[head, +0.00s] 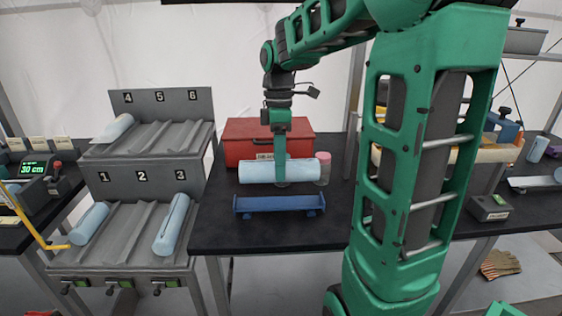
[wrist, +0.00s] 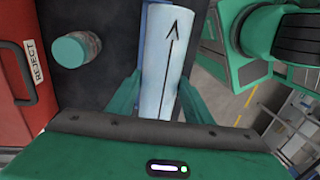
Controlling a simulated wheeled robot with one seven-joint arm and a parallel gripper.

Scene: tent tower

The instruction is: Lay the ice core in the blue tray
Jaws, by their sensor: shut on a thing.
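My gripper (head: 280,160) is shut on a pale blue ice core (head: 256,173) and holds it level, above and slightly behind the blue tray (head: 281,205). In the wrist view the core (wrist: 166,58) lies between the two green fingers (wrist: 158,97), with a black arrow drawn along it. The blue tray sits on the dark bench near its front edge and looks empty. A gap shows between the core and the tray in the head view. In the wrist view the core hides most of the tray.
A red box (head: 250,148) stands behind the tray, with a capped jar (head: 323,168) to its right. A grey numbered rack (head: 125,235) at the left holds several pale blue cores. My arm's column blocks part of the bench at the right.

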